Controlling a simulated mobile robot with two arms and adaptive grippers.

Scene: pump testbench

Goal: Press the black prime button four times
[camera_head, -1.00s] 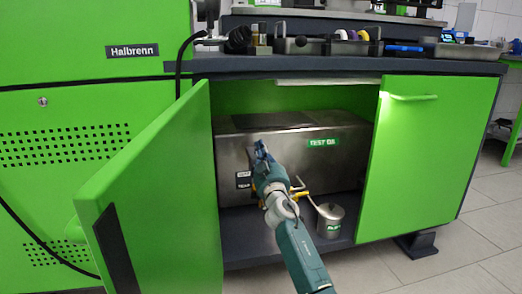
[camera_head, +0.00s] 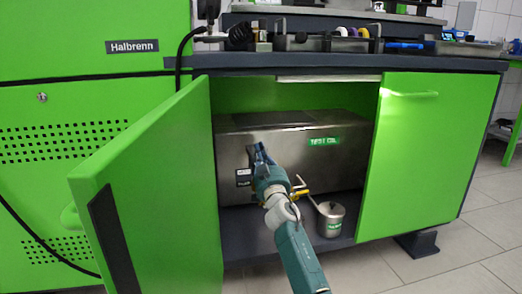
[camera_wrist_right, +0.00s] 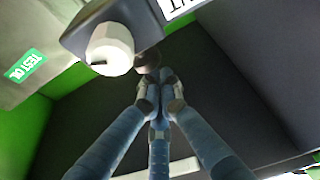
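My right gripper (camera_head: 260,157) is inside the open cabinet, in front of the steel test oil tank (camera_head: 345,158). In the right wrist view its blue fingers (camera_wrist_right: 159,88) are drawn together with nothing between them. A dark round knob (camera_wrist_right: 147,60), which looks like the black prime button, is just beyond the fingertips. I cannot tell whether they touch it. A white round cap (camera_wrist_right: 110,48) sits beside it on a dark block. In the head view the gripper hides the button; small labels (camera_head: 243,177) show to its left. My left gripper is not in view.
An open green door (camera_head: 160,195) stands left of my right arm, and another green door (camera_head: 425,150) is at the right. A metal can (camera_head: 330,217) and a yellow-handled valve (camera_head: 300,190) are close to the right of the hand. The worktop (camera_head: 350,62) is above.

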